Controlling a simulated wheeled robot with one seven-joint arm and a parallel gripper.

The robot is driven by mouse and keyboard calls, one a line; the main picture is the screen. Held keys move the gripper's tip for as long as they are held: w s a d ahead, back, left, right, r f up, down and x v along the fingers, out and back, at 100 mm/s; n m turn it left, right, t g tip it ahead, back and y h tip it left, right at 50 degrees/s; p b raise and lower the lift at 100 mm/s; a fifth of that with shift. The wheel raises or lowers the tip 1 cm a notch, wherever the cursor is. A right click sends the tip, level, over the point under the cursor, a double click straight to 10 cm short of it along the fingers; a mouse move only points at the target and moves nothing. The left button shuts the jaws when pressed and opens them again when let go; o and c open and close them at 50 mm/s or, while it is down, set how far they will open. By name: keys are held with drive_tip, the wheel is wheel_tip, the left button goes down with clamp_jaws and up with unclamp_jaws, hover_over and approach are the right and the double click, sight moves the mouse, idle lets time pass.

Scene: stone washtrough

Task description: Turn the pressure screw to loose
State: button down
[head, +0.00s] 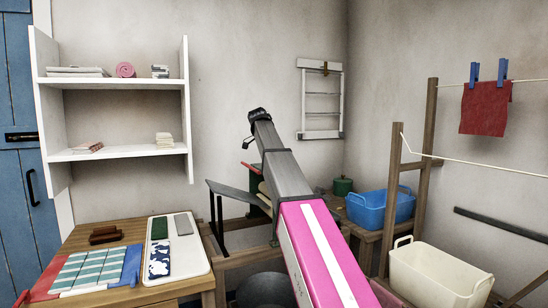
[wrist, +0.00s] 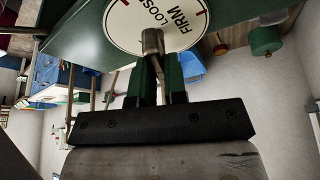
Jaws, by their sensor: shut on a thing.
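In the wrist view, the pressure screw (wrist: 152,42) is a grey metal handle in front of a round white dial (wrist: 122,28). The dial has the words LOOSE and FIRM and red marks, and sits on a dark green body (wrist: 80,38). My gripper (wrist: 158,66) is shut on the screw's handle, with the fingers on either side of it. I cannot tell which mark the screw points to. In the head view, my arm reaches to the back and hides the screw, the dial and the gripper's fingers.
A wooden table (head: 190,290) with a white tray (head: 195,262) and folded cloths stands at left. White shelves (head: 110,84) hang above it. A blue tub (head: 380,208), a cream tub (head: 440,275) and a wooden drying frame (head: 428,130) stand at right.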

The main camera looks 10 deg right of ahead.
drive_tip(key=c, duration=1.2)
unclamp_jaws()
drive_tip(key=shift+o, duration=0.2)
drive_tip(key=shift+n, duration=0.3)
